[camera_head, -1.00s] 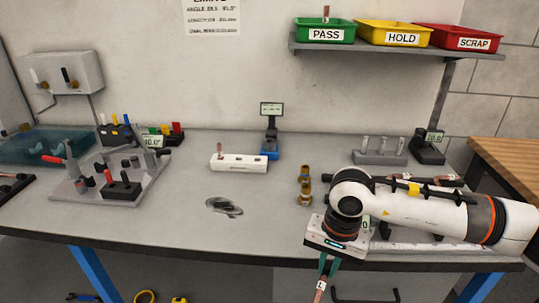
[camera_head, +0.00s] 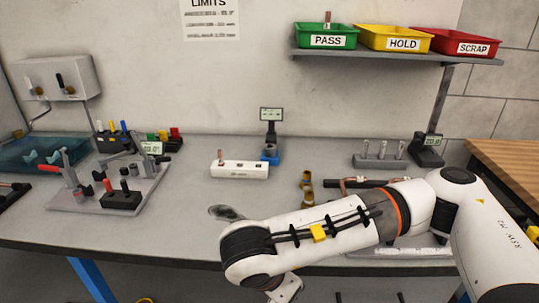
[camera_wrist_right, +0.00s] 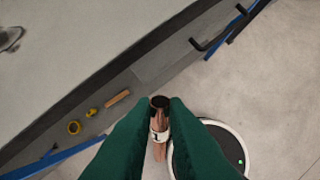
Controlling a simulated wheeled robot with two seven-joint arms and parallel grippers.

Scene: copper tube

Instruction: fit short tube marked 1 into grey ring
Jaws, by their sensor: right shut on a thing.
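My right gripper (camera_wrist_right: 160,106) is shut on a short copper tube (camera_wrist_right: 159,135) with a white label marked 1; its open dark end faces the wrist camera. The gripper and tube are over the floor, out past the table edge in the wrist view. My left gripper is not in view.
A white block (camera_head: 240,170) holds an upright copper tube. Brass fittings (camera_head: 307,188) stand right of it, near my arm. A clamp fixture (camera_head: 110,190) is at the left. Flat metal pieces (camera_head: 226,212) lie partly behind my arm. The shelf bins (camera_head: 395,38) are at the back.

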